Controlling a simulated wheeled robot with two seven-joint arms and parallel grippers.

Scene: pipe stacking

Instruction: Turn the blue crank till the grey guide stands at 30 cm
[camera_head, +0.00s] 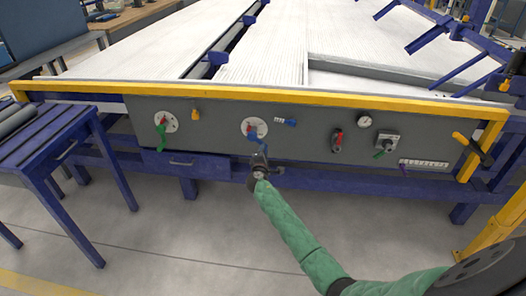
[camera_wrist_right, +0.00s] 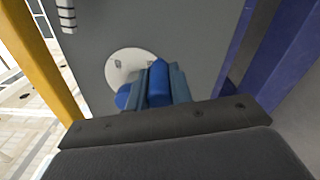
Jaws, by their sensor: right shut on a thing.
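The blue crank (camera_head: 251,130) is on a white round plate on the grey front panel, left of its middle. In the right wrist view the blue crank handle (camera_wrist_right: 158,84) stands between the blue-grey fingers. My right gripper (camera_head: 258,157) is at the crank from below and in front; in the right wrist view its fingers (camera_wrist_right: 155,90) are shut on the handle. The fingers hide part of the handle and plate. A long grey bar (camera_head: 400,76) on the machine top may be the grey guide; I cannot read its position. My left gripper is not in view.
The grey panel (camera_head: 220,142) also carries a green crank (camera_head: 163,130), a red handle (camera_head: 338,138), a small gauge (camera_head: 364,121) and a white marked scale (camera_head: 424,163). A yellow rail (camera_head: 300,98) runs above. A blue table (camera_head: 50,140) stands left.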

